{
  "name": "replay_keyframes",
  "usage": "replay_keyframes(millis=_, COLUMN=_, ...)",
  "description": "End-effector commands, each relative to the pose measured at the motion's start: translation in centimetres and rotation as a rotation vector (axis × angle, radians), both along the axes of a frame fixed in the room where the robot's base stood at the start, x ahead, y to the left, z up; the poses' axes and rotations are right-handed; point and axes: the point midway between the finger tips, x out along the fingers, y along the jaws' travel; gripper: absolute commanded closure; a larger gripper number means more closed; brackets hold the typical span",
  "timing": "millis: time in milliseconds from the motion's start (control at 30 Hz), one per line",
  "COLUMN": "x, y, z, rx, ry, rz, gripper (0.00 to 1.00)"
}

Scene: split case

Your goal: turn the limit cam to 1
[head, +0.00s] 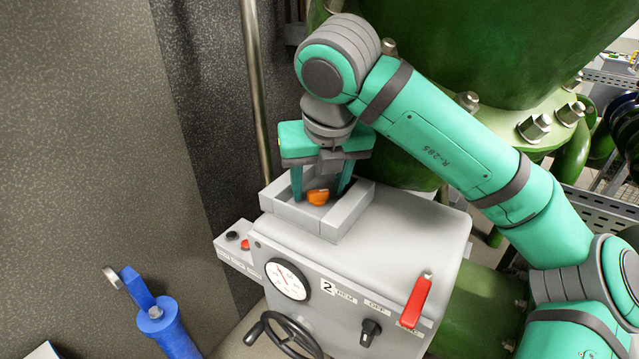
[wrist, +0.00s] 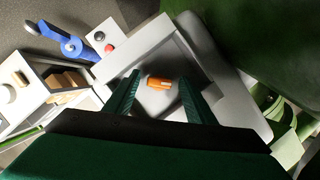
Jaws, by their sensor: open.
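The limit cam appears to be the small orange knob (head: 317,196) inside the raised square rim (head: 345,215) on top of the grey case (head: 410,235). It also shows in the wrist view (wrist: 160,83), on a pale round base, with a small light mark at its right end. Its scale and numbers cannot be read. My gripper (head: 322,192) points down into the rim, with its teal fingers open on either side of the orange knob. In the wrist view the fingers (wrist: 160,100) stand apart from the knob, with gaps on both sides.
The case front has a round gauge (head: 287,279), a black handwheel (head: 284,335), a black selector (head: 370,332) and a red lever (head: 416,302). A small button box (head: 238,246) adjoins at left. A blue-handled part (head: 155,312) stands lower left. The rim walls surround my fingers closely.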

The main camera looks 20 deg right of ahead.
Motion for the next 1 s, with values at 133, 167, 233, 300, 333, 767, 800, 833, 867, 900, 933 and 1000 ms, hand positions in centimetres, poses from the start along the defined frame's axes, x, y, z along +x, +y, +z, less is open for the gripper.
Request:
replay_keyframes(millis=133, x=0.08, y=0.26, z=0.0, rx=0.0, ry=0.0, rz=0.004, gripper=0.5)
replay_keyframes(millis=167, x=0.1, y=0.37, z=-0.01, rx=0.0, ry=0.0, rz=0.006, gripper=0.5)
replay_keyframes(millis=233, x=0.15, y=0.55, z=-0.01, rx=0.0, ry=0.0, rz=0.01, gripper=0.57)
replay_keyframes(millis=300, x=0.15, y=0.58, z=0.0, rx=0.0, ry=0.0, rz=0.01, gripper=0.74)
replay_keyframes(millis=333, x=0.14, y=0.56, z=0.0, rx=0.0, ry=0.0, rz=0.01, gripper=0.81)
replay_keyframes(millis=767, x=-0.13, y=-0.13, z=0.03, rx=0.0, ry=0.001, rz=0.044, gripper=0.91)
replay_keyframes(millis=800, x=-0.14, y=-0.14, z=0.03, rx=0.001, ry=0.002, rz=0.062, gripper=0.91)
replay_keyframes(millis=833, x=-0.14, y=-0.15, z=0.03, rx=0.001, ry=0.002, rz=0.076, gripper=0.91)
replay_keyframes(millis=867, x=-0.13, y=-0.16, z=0.03, rx=0.001, ry=0.001, rz=0.093, gripper=0.91)
replay_keyframes(millis=900, x=-0.14, y=-0.19, z=0.04, rx=0.0, ry=0.001, rz=0.118, gripper=0.91)
replay_keyframes(millis=933, x=-0.14, y=-0.21, z=0.03, rx=0.0, ry=0.002, rz=0.137, gripper=0.91)
replay_keyframes(millis=1000, x=-0.13, y=-0.24, z=0.03, rx=0.002, ry=0.001, rz=0.189, gripper=0.91)
